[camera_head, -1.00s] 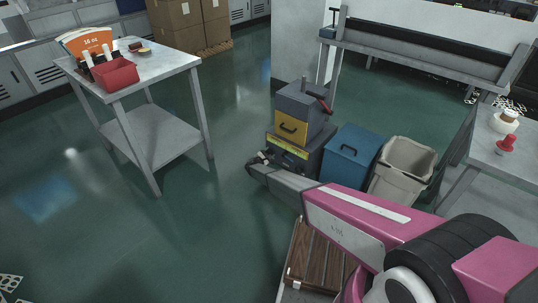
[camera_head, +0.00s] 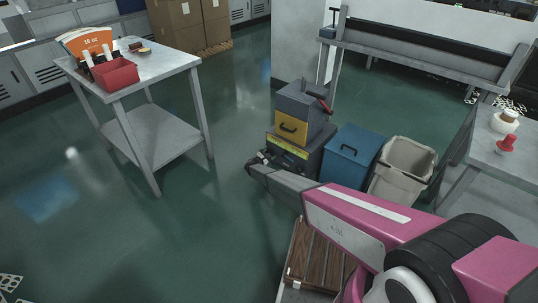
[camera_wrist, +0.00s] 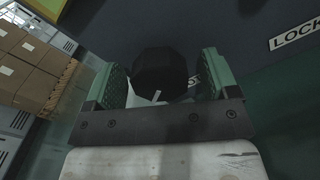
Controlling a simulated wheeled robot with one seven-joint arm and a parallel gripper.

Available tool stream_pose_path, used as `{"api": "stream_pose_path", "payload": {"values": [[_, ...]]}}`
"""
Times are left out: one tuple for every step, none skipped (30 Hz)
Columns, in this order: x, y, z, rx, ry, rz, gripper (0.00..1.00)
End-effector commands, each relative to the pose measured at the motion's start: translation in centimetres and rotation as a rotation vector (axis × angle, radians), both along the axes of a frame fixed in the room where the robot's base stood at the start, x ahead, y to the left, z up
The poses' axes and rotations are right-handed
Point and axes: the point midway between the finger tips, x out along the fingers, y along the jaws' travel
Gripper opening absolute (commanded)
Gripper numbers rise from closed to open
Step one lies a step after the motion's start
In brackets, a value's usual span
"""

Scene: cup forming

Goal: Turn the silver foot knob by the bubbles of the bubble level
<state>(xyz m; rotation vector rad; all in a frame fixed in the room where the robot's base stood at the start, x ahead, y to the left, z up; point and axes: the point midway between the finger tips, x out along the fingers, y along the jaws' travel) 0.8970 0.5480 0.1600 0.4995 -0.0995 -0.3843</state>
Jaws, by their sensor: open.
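My gripper (camera_wrist: 157,80) shows in the wrist view with its two green fingers apart. A dark, many-sided knob (camera_wrist: 160,72) shows between and beyond the fingers; I cannot tell whether they touch it. It looks black or in shadow, not silver. In the head view my gripper (camera_head: 262,160) is small, low in front of a dark machine base (camera_head: 318,158) with a yellow label. I cannot make out a bubble level or its bubbles in either view.
A grey box with a yellow front (camera_head: 293,129) stands on the base. A blue bin (camera_head: 350,152) and a beige bin (camera_head: 402,168) stand to its right. A metal table (camera_head: 168,67) is at left. A "LOCK" label (camera_wrist: 294,38) shows in the wrist view.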

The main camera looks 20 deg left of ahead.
Motion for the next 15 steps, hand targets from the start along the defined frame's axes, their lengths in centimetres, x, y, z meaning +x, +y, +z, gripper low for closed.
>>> {"api": "stream_pose_path", "payload": {"values": [[-0.4, 0.1, 0.0, 0.000, 0.000, 0.000, 0.80], [-0.6, 0.2, 0.0, 0.000, 0.000, 0.000, 0.80], [-1.0, 0.4, 0.0, 0.000, 0.000, 0.001, 0.80], [-1.3, 0.5, 0.1, 0.000, 0.000, 0.001, 0.80], [-1.7, 0.7, 0.1, 0.000, 0.000, 0.001, 0.80], [-2.2, 0.9, 0.1, 0.000, 0.000, 0.002, 0.80], [-2.7, 1.1, 0.1, 0.000, 0.000, 0.002, 0.80], [-3.1, 1.2, 0.1, 0.000, 0.000, 0.002, 0.80], [-3.8, 1.5, 0.1, 0.000, 0.000, 0.002, 0.80], [-4.3, 1.7, 0.1, 0.000, 0.000, 0.002, 0.80], [-4.9, 1.9, 0.1, 0.000, 0.000, 0.002, 0.80], [-5.6, 2.3, 0.1, 0.000, 0.000, 0.002, 0.80], [-6.1, 2.5, 0.1, 0.000, 0.000, 0.001, 0.80], [-6.6, 2.7, 0.1, 0.000, 0.000, 0.001, 0.80], [-7.3, 2.9, 0.1, 0.000, 0.000, 0.001, 0.80]]}}
